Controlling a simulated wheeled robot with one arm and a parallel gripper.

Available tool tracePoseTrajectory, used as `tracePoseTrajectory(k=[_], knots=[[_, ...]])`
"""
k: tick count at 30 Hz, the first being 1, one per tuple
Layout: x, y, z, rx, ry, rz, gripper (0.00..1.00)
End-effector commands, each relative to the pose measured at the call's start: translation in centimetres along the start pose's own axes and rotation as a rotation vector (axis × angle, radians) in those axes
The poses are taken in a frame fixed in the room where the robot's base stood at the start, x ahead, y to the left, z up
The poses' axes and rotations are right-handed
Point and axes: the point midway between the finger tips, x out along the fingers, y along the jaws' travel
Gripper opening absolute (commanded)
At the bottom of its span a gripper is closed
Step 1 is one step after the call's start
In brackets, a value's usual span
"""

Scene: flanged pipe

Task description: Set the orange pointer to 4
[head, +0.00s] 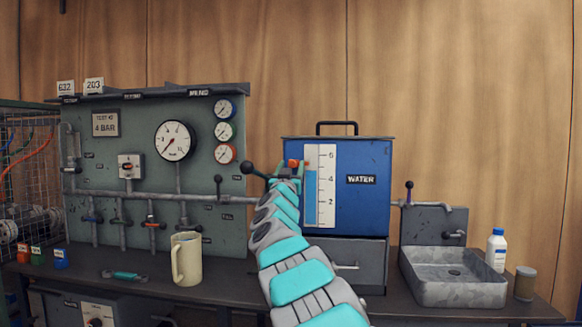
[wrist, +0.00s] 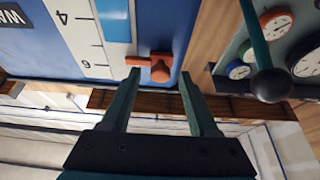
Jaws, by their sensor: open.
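The orange pointer (head: 293,163) sits at the upper left of the white scale (head: 327,190) on the blue water tank (head: 363,200). In the wrist view the pointer (wrist: 150,67) has a round knob and a flat tip directed at the scale, close to the 6 mark. My gripper (wrist: 160,76) is open, its two fingertips on either side of the knob, with no clear grip on it. Contact cannot be told.
A black ball-ended lever (wrist: 270,85) is close to the right of my gripper in the wrist view. The gauge panel (head: 110,170) is left of the tank. A beige mug (head: 187,258) stands on the bench below, and a sink (head: 453,278) is at the right.

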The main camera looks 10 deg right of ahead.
Motion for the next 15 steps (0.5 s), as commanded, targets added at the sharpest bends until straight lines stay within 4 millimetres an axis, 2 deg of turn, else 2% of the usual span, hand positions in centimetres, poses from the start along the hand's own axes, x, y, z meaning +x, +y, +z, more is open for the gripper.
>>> tracePoseTrajectory(k=[7,15], knots=[[0.03,-0.01,0.04,0.000,0.000,0.000,0.61],[0.02,-0.02,0.04,0.000,0.000,0.000,0.32]])
